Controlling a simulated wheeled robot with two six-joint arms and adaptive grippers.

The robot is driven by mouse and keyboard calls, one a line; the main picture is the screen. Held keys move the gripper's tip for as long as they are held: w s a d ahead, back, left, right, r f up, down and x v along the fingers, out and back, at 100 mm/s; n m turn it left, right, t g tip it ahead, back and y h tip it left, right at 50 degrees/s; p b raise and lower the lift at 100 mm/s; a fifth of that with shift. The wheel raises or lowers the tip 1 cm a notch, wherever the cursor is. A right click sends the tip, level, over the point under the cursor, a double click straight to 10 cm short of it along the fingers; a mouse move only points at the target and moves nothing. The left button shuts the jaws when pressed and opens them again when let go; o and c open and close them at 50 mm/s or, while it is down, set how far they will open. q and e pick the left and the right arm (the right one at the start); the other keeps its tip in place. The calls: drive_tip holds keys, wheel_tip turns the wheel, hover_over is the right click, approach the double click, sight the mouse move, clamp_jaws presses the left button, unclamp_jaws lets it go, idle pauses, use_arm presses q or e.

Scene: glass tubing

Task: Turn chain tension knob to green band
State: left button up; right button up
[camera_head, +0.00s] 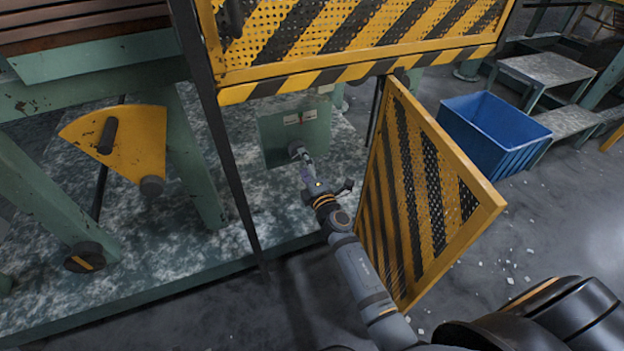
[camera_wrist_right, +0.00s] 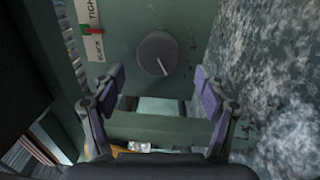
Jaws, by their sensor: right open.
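The chain tension knob (camera_wrist_right: 157,54) is a round dark grey knob on a green panel (camera_wrist_right: 120,30). A white pointer line on it runs toward the lower right in the wrist view. Beside it a white label strip (camera_wrist_right: 88,30) reads TIGHT and SLACK, with green and red marks between the words. My right gripper (camera_wrist_right: 158,76) is open and empty, its two purple-padded fingers apart below and to either side of the knob. In the head view the right gripper (camera_head: 304,163) is close in front of the panel (camera_head: 312,132), partly hiding the knob. My left gripper is not visible.
A yellow-black mesh guard door (camera_head: 425,190) stands open to the right of my right arm. A striped guard (camera_head: 350,35) hangs above the panel. A dark post (camera_head: 225,150) stands to the left. A blue bin (camera_head: 490,130) is beyond the door.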

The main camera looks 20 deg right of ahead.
drive_tip(key=s, duration=0.7)
drive_tip(key=shift+s+d+f, duration=0.15)
